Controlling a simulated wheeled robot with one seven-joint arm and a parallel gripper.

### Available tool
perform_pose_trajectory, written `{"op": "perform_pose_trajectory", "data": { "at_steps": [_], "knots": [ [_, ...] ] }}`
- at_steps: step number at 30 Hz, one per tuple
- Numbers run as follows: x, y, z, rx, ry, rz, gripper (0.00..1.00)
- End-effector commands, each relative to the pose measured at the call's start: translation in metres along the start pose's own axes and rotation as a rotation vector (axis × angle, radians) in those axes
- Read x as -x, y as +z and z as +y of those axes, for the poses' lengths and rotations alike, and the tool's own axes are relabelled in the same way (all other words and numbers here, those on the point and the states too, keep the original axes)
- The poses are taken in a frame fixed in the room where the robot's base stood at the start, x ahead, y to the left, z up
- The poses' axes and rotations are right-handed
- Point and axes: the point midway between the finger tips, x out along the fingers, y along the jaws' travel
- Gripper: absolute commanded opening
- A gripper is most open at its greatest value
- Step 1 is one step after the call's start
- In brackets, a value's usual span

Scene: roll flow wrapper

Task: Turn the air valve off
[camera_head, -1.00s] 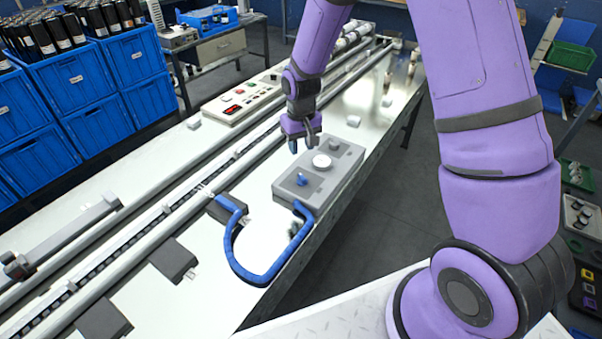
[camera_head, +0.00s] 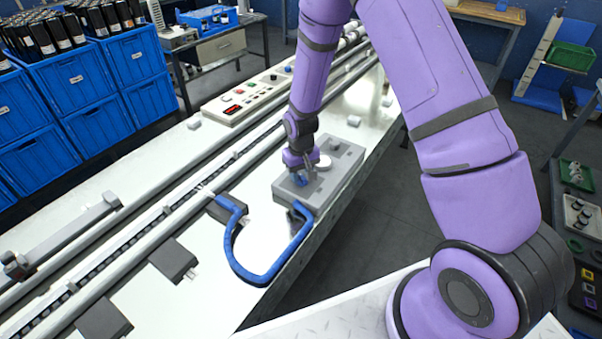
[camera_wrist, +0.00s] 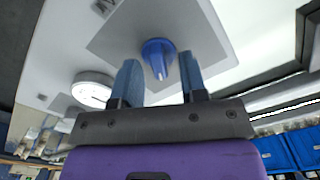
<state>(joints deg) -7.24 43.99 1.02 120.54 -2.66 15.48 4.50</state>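The air valve is a blue knob (camera_wrist: 158,50) on a dark square plate of the grey valve box (camera_head: 343,170). In the head view the knob (camera_head: 300,180) is partly hidden by my gripper (camera_head: 302,171), which is right above it. In the wrist view my gripper (camera_wrist: 162,78) is open. Its two blue-grey fingers appear on either side of the knob with gaps between. I cannot tell whether a finger touches the knob.
A round white gauge (camera_wrist: 92,90) sits beside the knob on the box. A blue hose (camera_head: 262,277) loops from the box's front. A conveyor rail (camera_head: 150,219) and a red-button control panel (camera_head: 247,98) lie to the left.

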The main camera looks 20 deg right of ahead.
Motion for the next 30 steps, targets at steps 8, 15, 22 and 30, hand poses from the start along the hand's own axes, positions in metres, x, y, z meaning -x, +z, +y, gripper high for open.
{"op": "perform_pose_trajectory", "data": {
  "at_steps": [8,15,22,30],
  "knots": [
    [0.0,0.0,0.0,0.0,0.0,0.0,0.23],
    [0.0001,0.0,0.0,0.0,0.0,0.0,0.0],
    [0.0001,0.0,-0.0002,0.033,0.0,0.0,0.0],
    [0.0001,0.0001,-0.0012,0.184,0.0,0.0,0.0]
  ]
}}
